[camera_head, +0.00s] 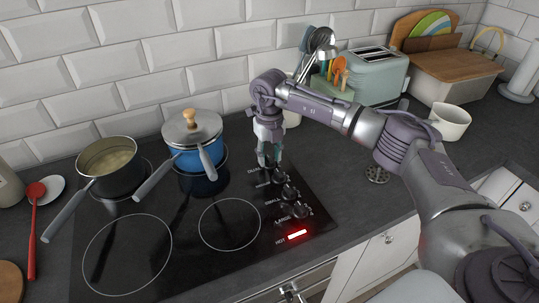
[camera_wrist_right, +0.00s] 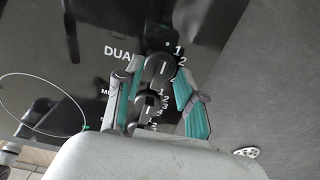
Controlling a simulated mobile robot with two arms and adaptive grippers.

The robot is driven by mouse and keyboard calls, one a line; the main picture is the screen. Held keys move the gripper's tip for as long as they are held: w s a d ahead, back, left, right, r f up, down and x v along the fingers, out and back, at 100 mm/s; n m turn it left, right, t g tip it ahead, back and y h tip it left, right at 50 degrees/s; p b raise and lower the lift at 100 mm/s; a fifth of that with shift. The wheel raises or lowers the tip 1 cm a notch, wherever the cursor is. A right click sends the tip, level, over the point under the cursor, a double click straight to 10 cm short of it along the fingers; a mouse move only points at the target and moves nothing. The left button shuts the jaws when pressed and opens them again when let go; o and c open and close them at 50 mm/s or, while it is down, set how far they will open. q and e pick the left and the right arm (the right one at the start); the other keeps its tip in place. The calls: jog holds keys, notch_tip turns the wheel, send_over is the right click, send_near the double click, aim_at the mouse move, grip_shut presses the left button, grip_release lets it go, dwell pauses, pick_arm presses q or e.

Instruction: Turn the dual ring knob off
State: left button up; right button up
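The dual ring knob (camera_wrist_right: 158,68) is black with a white mark and sits beside the printed word DUAL on the cooktop. My right gripper (camera_head: 268,160) points down over the back end of the knob row in the head view. In the wrist view, its teal-padded fingers (camera_wrist_right: 165,80) stand on either side of the dual knob, very close to it. I cannot tell whether both pads press on it. In the head view, the gripper hides most of this knob. My left gripper is in neither view.
More knobs (camera_head: 290,192) run forward from the gripper, and a red HOT light (camera_head: 297,235) glows on the cooktop (camera_head: 190,270). A white mug (camera_head: 449,122) stands at the right.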

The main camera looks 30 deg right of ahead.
aim_at(269, 158)
notch_tip(269, 158, up, 12)
dwell(0.4)
jog(key=shift+f, duration=0.1)
